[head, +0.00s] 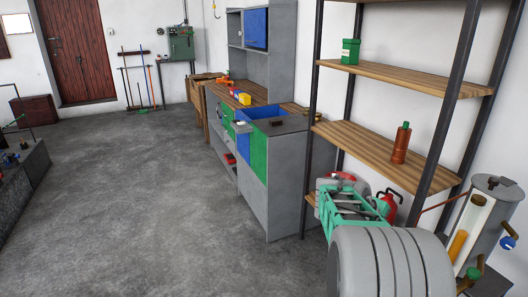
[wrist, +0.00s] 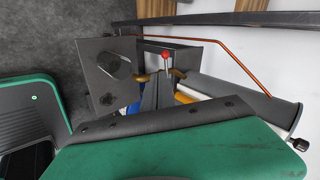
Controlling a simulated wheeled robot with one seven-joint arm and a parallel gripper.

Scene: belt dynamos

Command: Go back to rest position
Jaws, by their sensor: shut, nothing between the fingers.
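My gripper (wrist: 158,92) shows in the wrist view as narrow grey parts close together near the middle, seemingly the fingers. They are shut and I see nothing held between them. The lower edge of that view is filled by a green surface with a dark, bolted border. Behind the gripper is the grey cylindrical tank (wrist: 245,95) with a yellow tube and a copper-coloured pipe. The same tank (head: 492,220) stands at the far right in the head view. I cannot make out the gripper for certain in the head view.
A metal rack with wooden shelves (head: 365,142) stands on the right, holding a green can (head: 350,51) and a copper-coloured bottle (head: 401,143). A red can (head: 388,204) is below. A grey workbench (head: 285,185) stands beyond. The concrete floor (head: 150,200) is clear.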

